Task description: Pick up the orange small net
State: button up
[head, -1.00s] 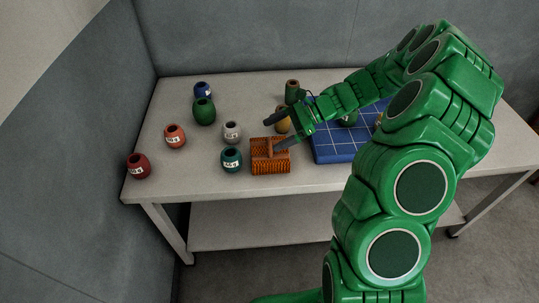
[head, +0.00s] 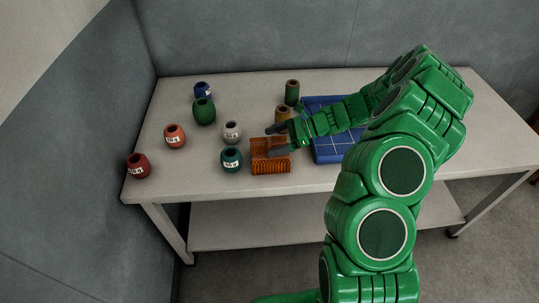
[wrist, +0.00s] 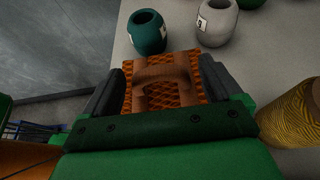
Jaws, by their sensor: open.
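The orange small net (head: 271,164) is a box-shaped orange mesh piece on the table's front part, right of the teal pot. In the wrist view the net (wrist: 188,97) shows its mesh and a brown arched handle (wrist: 162,74). My gripper (head: 275,141) is open at the net's upper part. In the wrist view its dark fingers (wrist: 160,88) stand on the left and right of the net and handle, with the net between them. I cannot tell whether either finger touches it. In the head view my gripper hides part of the handle.
A teal pot (head: 231,160) and a white pot (head: 232,132) stand close on the left. A yellow patterned spool (wrist: 293,113) is close to my gripper's right. Several other pots stand further left. The table's front edge is near.

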aim_at(265, 150)
jog(key=shift+x, duration=1.9)
jog(key=shift+s, duration=0.15)
jog(key=c, duration=1.6)
jog(key=shift+c, duration=0.3)
jog(key=shift+r, duration=0.15)
